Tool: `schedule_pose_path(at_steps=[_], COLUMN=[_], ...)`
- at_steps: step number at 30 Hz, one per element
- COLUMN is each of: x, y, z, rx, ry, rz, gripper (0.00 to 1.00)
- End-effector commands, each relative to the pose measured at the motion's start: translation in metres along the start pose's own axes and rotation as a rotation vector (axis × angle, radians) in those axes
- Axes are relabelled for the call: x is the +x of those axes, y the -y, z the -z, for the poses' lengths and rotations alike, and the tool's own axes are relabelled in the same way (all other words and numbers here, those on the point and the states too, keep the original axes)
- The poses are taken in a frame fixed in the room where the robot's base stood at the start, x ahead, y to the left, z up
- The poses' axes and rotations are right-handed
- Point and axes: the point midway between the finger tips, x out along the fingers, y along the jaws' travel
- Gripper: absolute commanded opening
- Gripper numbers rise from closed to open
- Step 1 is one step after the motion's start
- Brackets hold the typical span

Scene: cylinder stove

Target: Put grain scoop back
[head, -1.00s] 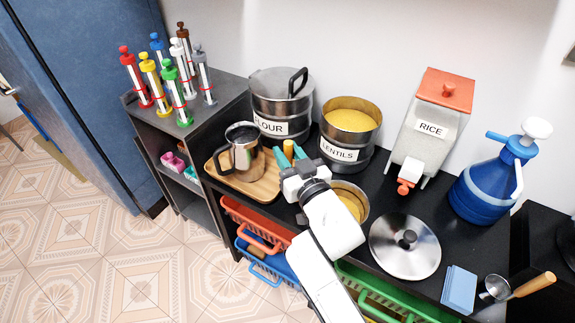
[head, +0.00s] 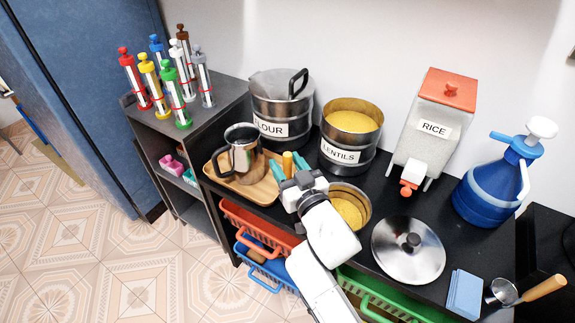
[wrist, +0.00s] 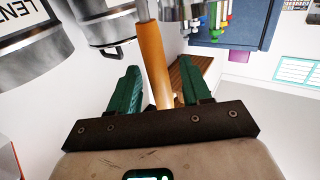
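An orange-brown wooden handle (head: 288,165), apparently the grain scoop's, stands up beside the right end of the wooden tray. In the wrist view the handle (wrist: 156,65) runs between the two teal fingers of my gripper (wrist: 160,88). The fingers are apart, with gaps on both sides of the handle. In the head view my gripper (head: 289,170) is in front of the lentils tin. The lower end and head of this tool are hidden. Another wooden-handled tool (head: 540,289) with a small metal cup lies at the far right.
A wooden tray (head: 222,181) bears a metal pitcher (head: 242,150). Flour (head: 281,106) and lentils (head: 349,133) tins stand behind. A bowl of yellow grain (head: 346,211), a metal lid (head: 407,258), a rice dispenser (head: 432,120) and a blue jug (head: 489,190) stand to the right.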

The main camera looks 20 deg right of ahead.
Motion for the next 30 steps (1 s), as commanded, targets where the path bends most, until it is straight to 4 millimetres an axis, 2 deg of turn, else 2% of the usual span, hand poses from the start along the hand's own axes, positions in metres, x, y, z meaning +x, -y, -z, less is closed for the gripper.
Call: schedule_pose_path(at_steps=[2, 13, 17, 24, 30], x=[0.000, -0.003, -0.024, -0.074, -0.105], y=[0.000, 0.000, 0.000, 0.000, 0.000], z=[0.000, 0.003, 0.001, 0.001, 0.002], rx=[0.000, 0.000, 0.000, 0.000, 0.000], ry=[0.000, 0.001, 0.002, 0.002, 0.001], rz=[0.000, 0.000, 0.000, 0.000, 0.000], gripper=[0.56, 0.56, 0.56, 0.56, 0.56])
